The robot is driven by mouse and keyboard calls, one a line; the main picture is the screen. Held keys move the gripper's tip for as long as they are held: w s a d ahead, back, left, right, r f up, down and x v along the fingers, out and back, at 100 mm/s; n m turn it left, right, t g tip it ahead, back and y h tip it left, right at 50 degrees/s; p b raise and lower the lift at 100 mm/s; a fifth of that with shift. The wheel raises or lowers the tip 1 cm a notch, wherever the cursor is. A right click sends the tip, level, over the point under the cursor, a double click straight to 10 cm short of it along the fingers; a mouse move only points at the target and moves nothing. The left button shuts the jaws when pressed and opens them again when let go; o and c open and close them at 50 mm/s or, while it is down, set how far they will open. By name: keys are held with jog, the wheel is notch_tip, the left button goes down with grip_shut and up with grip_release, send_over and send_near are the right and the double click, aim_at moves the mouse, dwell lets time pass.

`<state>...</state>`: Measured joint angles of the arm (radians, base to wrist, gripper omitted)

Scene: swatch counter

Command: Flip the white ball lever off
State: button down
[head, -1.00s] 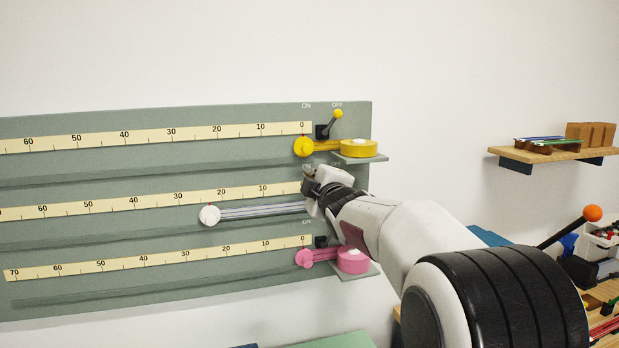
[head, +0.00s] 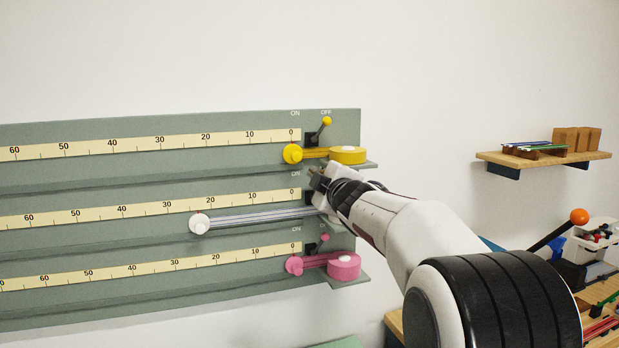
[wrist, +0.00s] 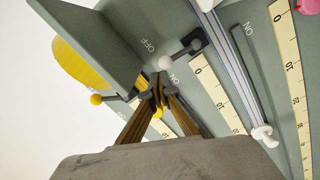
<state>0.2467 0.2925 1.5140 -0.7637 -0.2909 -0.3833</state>
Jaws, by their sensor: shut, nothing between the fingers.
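The white ball lever (wrist: 165,63) shows in the wrist view. In the head view the lever's ball is hidden behind my gripper (head: 315,172), which is at the right end of the middle row. In the wrist view my gripper (wrist: 157,88) is shut and empty, its tips close to the white ball. I cannot tell whether they touch it.
The yellow lever (head: 326,121) above leans to OFF; the pink lever (head: 324,238) is below. A ledge (wrist: 95,45) juts out beside the gripper. A white slider knob (head: 199,223) with a striped ribbon, and yellow (head: 347,155) and pink (head: 344,267) rolls are on the panel (head: 150,117).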

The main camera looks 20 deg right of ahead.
jog(key=shift+d, duration=0.5)
jog(key=shift+r, duration=0.1)
dwell(0.4)
jog(key=s+a+r, duration=0.2)
jog(key=s+r, duration=0.1)
jog(key=s, duration=0.7)
jog(key=shift+s+r, duration=0.35)
jog(key=shift+s, duration=0.05)
dwell(0.5)
jog(key=shift+d, duration=0.1)
dwell(0.4)
